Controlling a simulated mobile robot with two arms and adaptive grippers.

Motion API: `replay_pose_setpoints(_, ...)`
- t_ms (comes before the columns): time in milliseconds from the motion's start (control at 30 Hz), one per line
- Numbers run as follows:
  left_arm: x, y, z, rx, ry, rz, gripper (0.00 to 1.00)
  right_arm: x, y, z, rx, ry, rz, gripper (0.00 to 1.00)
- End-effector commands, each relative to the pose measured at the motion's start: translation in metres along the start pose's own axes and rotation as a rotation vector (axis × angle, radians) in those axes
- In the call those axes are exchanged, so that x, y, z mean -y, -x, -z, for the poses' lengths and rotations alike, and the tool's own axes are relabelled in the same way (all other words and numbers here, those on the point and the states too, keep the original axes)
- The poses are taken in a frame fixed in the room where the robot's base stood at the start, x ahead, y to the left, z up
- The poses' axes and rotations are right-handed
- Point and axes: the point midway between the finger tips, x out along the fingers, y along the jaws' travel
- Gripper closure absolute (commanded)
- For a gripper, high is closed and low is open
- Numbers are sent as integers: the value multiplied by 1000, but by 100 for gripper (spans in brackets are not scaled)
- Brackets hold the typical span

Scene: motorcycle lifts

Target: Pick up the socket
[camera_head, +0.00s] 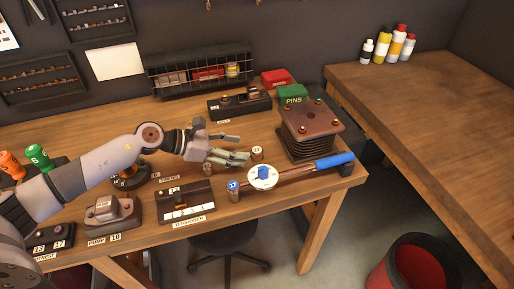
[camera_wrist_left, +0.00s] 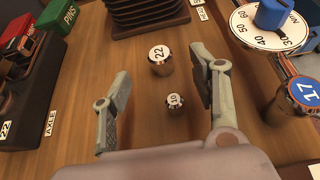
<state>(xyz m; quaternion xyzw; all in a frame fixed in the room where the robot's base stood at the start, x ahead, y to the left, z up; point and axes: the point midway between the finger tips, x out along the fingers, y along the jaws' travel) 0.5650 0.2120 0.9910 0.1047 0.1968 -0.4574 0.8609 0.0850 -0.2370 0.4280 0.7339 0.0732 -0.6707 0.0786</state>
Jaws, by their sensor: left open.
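My left gripper (camera_head: 245,148) is open and empty, reaching in from the left over the wooden table. In the left wrist view, a small metal socket marked 10 (camera_wrist_left: 174,104) stands upright between its two fingers, apart from both. A larger socket marked 22 (camera_wrist_left: 160,61) stands just beyond the fingertips; it also shows in the head view (camera_head: 257,153). I cannot make out socket 10 in the head view. My right gripper is not in view.
A blue-handled torque wrench (camera_head: 333,160) with a round dial (camera_head: 263,176) lies at the front right. A brown plate stack (camera_head: 311,128) stands beyond the fingertips.

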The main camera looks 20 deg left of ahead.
Motion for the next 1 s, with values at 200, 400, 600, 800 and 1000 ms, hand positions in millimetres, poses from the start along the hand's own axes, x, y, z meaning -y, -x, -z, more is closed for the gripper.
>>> replay_pose_setpoints(200,0,-16,-5,1,3,1,45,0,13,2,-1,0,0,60)
replay_pose_setpoints(400,-1,-45,-5,1,2,1,45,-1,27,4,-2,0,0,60)
replay_pose_setpoints(600,-1,-56,-3,0,1,-1,45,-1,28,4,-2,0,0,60)
replay_pose_setpoints(800,-1,-56,-2,-1,1,0,48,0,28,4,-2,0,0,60)
replay_pose_setpoints(1000,-1,-56,-2,-1,1,0,61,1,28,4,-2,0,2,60)
